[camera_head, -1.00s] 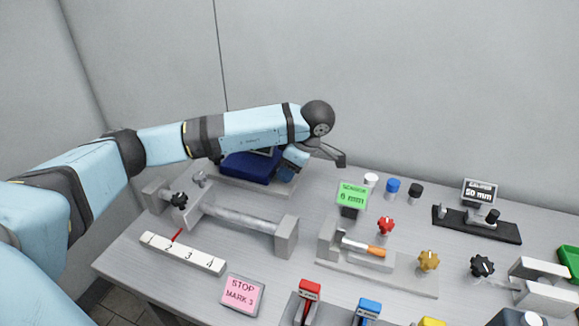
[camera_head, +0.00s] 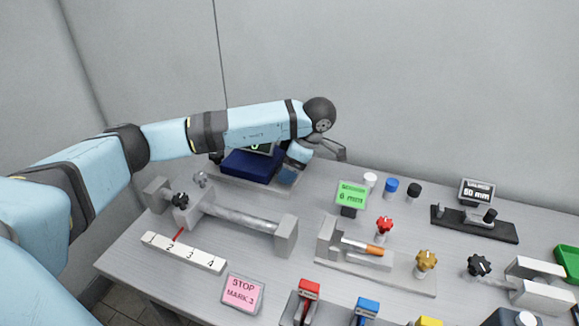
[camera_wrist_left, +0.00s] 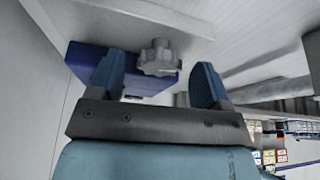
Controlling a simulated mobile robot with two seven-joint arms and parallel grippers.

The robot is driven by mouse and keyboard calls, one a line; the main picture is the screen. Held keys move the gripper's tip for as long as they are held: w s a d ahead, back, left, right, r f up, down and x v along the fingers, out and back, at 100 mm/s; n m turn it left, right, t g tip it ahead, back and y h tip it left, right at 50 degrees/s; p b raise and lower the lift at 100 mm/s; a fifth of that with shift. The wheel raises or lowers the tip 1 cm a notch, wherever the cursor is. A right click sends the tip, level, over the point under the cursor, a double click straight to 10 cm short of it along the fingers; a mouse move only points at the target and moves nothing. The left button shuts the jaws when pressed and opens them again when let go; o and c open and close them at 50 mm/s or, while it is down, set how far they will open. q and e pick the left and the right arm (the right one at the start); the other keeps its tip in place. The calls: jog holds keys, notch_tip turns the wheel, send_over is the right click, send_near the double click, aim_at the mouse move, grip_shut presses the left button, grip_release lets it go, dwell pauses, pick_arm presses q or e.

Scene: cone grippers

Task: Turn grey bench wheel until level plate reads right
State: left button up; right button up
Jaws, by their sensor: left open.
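The grey bench wheel (camera_wrist_left: 158,58), a lobed knob, shows in the wrist view in front of the dark blue block (camera_wrist_left: 142,85). It appears between the open fingers of my left gripper (camera_wrist_left: 161,80); no contact shows. In the head view my left gripper (camera_head: 293,158) is over the right end of the blue block (camera_head: 250,166), its fingers largely hidden. A small grey knob (camera_head: 200,179) stands left of the block; I cannot tell if it is the wheel. A dark screen with green marks (camera_head: 262,149), possibly the level plate, is partly covered by my arm; its reading is unclear.
A bar clamp (camera_head: 238,217) with a black knob, a numbered scale (camera_head: 184,252) and a pink "STOP MARK 3" sign (camera_head: 242,293) stand in front. A green "6 mm" sign (camera_head: 352,194) and several coloured knobs and caps are to the right.

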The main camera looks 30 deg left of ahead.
pick_arm(q)
jog(key=p+v, duration=0.3)
jog(key=v, duration=1)
jog(key=shift+r, duration=0.15)
jog(key=shift+d, duration=0.1)
